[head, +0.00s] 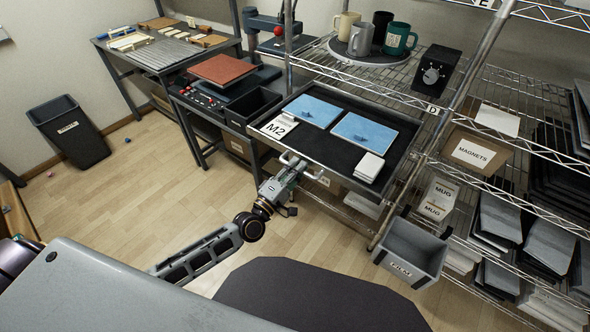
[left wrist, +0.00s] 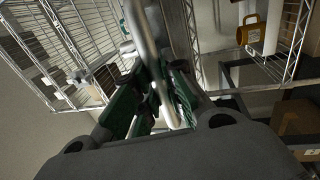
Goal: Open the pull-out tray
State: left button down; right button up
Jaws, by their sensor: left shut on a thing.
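The pull-out tray (head: 338,157) is a dark, shallow tray that juts out from the wire shelf unit under the mugs. Two blue sheets (head: 364,130), a white stack (head: 369,166) and an M2 card (head: 279,127) lie in it. A pale bar handle (head: 300,166) is on its front edge. My left gripper (head: 291,169) is shut on this handle. In the left wrist view the handle (left wrist: 143,45) runs as a light bar between the green-grey fingers (left wrist: 152,100). The fingertips are partly hidden by the bar. My right gripper is not in view.
A FILM bin (head: 411,250) hangs at the shelf's front, right of the tray. A turntable with several mugs (head: 361,38) stands on the shelf above. A heat press (head: 222,70) is on the bench at left. The wooden floor before the tray is clear.

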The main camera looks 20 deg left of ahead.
aim_at(306, 159)
pick_arm(q)
jog(key=x, duration=0.4)
jog(key=shift+w+f, duration=0.2)
jog(key=shift+f, duration=0.2)
jog(key=shift+w+d, duration=0.15)
jog(key=shift+w, duration=0.3)
jog(key=c, duration=1.5)
grip_release()
jog(key=shift+o, duration=0.2)
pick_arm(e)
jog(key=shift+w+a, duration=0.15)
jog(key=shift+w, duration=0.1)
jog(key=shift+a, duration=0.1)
pick_arm(q)
jog(key=v, duration=1.2)
